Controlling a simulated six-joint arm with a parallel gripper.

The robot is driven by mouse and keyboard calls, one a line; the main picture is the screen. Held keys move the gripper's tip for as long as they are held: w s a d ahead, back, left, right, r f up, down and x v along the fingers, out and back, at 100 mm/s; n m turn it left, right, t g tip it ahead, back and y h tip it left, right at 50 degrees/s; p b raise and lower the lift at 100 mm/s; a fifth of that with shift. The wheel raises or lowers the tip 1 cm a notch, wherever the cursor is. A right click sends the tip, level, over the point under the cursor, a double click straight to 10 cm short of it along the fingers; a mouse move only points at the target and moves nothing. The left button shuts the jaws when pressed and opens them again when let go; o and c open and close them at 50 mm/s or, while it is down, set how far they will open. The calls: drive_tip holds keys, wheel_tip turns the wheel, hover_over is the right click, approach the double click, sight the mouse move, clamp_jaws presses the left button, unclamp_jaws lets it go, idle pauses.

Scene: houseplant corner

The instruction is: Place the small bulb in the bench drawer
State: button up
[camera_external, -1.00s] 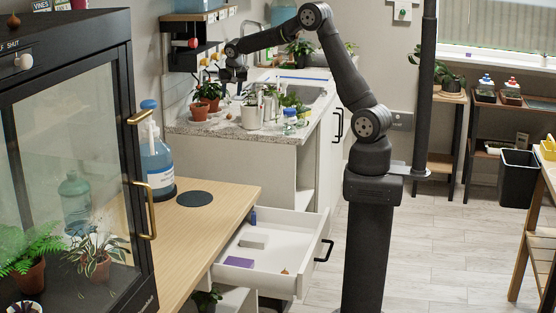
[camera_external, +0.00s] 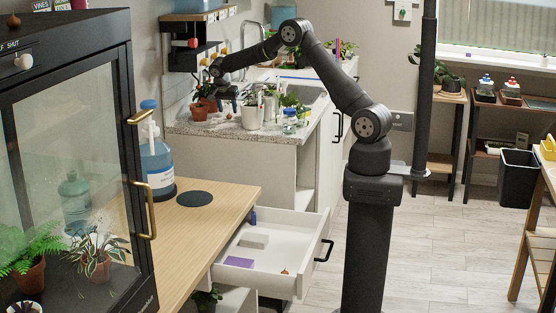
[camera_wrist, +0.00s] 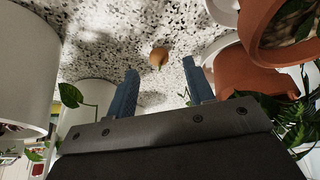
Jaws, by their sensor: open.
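A small brown bulb (camera_wrist: 158,57) lies on the speckled counter in the wrist view, just beyond and between my fingertips. My gripper (camera_wrist: 160,69) is open and empty, low over the counter, with its two blue-grey fingers apart. The bench drawer (camera_external: 309,284) is pulled open. It holds a small brown bulb-like thing (camera_external: 284,272), a purple box (camera_external: 239,262), a pale block (camera_external: 254,241) and a small blue bottle (camera_external: 253,216).
Terracotta pots (camera_wrist: 245,76) stand close to the right of my fingers, and a white pot (camera_wrist: 24,70) stands at the left. The counter (camera_external: 235,134) also bears a white container (camera_external: 251,117) and plants. A blue-liquid bottle (camera_external: 156,160) stands on the wooden bench (camera_external: 215,215).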

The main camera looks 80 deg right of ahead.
sight(229, 116)
drive_tip(key=x, duration=0.2)
drive_tip(key=shift+d+f, duration=0.1)
drive_tip(key=shift+f, duration=0.3)
drive_tip(key=shift+c, duration=0.5)
clamp_jaws()
